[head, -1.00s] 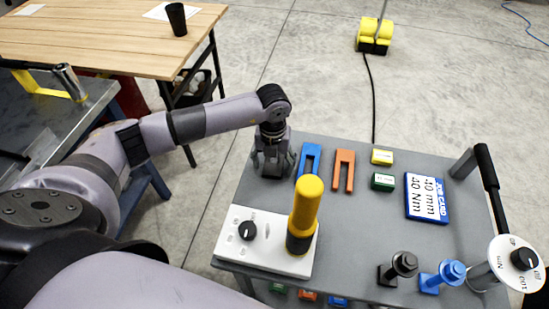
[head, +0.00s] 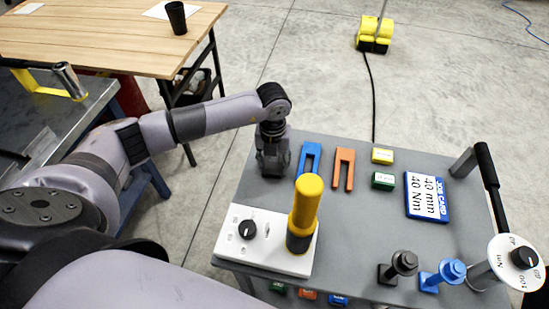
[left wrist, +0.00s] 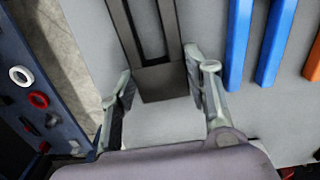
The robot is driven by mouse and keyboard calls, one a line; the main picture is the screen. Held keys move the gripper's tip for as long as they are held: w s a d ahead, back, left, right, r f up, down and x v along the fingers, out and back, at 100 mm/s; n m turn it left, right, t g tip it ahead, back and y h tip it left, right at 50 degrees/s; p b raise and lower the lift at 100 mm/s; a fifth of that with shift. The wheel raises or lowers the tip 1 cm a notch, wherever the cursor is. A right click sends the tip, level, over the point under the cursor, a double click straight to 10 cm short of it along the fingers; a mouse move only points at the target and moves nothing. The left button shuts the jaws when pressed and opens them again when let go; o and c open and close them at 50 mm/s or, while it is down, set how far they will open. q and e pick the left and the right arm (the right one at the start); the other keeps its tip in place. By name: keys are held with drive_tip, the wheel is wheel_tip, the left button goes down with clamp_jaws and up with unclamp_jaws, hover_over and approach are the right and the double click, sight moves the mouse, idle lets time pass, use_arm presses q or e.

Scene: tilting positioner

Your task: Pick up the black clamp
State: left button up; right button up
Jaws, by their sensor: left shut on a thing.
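The black clamp (left wrist: 166,84) is a dark grey two-pronged fork lying on the grey table top. In the left wrist view its solid end sits between my fingers and its prongs run toward the top of the picture. My left gripper (head: 272,168) points down at the table's far left corner, left of the blue clamp (head: 309,160). It is shut on the black clamp, with one finger at each side of its solid end. In the head view the gripper hides the black clamp. My right gripper is not in view.
An orange clamp (head: 344,169) lies right of the blue one. Yellow (head: 382,157) and green (head: 383,181) blocks and a job card (head: 427,197) lie further right. A white panel (head: 240,255) with a yellow-topped post (head: 305,204) stands nearer. The table's middle is clear.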

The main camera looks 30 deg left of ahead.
use_arm(q)
drive_tip(key=shift+r, duration=0.1)
clamp_jaws()
